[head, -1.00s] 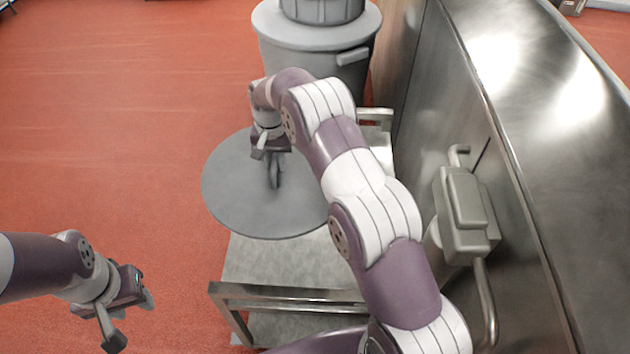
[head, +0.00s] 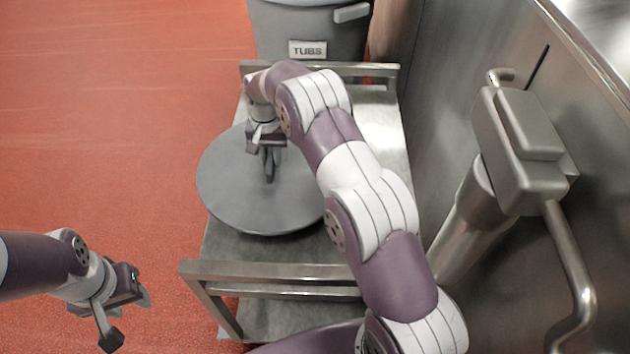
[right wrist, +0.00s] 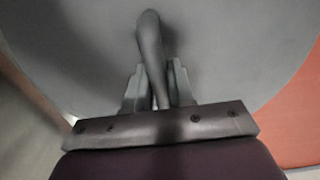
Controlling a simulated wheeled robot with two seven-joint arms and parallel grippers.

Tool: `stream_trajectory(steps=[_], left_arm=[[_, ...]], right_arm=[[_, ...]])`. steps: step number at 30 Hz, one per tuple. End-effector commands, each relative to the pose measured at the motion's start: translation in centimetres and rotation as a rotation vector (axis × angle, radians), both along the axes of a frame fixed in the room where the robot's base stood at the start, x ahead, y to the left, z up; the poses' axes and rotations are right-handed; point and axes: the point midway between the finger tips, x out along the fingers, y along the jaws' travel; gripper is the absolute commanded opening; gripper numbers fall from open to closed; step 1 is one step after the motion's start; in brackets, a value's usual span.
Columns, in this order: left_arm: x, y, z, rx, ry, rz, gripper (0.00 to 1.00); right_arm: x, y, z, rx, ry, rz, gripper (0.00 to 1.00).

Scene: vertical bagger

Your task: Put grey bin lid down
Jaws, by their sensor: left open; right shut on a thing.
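The grey bin lid (head: 235,200) is a round flat disc over the metal cart (head: 340,268) in the head view. My right gripper (head: 268,165) is above the lid's middle, shut on its upright handle. In the right wrist view the handle (right wrist: 150,45) stands between the two fingers (right wrist: 158,88), with the lid (right wrist: 75,50) filling the picture behind. I cannot tell whether the lid touches the cart top. My left gripper (head: 127,315) is open and empty over the floor at the lower left.
A grey bin labelled TUBS (head: 310,30) stands behind the cart. Cart rails (head: 280,270) rise at the near and far ends. A steel machine with a grey box and bent pipe (head: 520,150) stands close on the right. The red floor (head: 110,120) at left is clear.

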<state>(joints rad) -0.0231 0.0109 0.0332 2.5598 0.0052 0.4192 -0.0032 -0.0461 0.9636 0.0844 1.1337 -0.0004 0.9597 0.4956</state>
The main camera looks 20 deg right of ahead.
Motion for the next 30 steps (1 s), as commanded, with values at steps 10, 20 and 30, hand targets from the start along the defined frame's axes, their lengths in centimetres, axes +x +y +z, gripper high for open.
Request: stream_trajectory(steps=[10, 20, 30], left_arm=[[0.0, 0.0, -3.8, 0.0, -0.001, 0.0, 0.43], [0.0, 0.0, -3.4, 0.0, 0.0, 0.0, 0.43], [0.0, 0.0, -3.1, 0.0, 0.0, 0.0, 0.43]], right_arm=[[-6.0, -5.8, -4.6, 0.0, 0.002, -0.005, 0.0], [-8.3, -7.9, -7.6, 0.0, 0.0, -0.001, 0.0], [-8.2, -7.9, -10.8, 0.0, -0.002, -0.001, 0.0]])
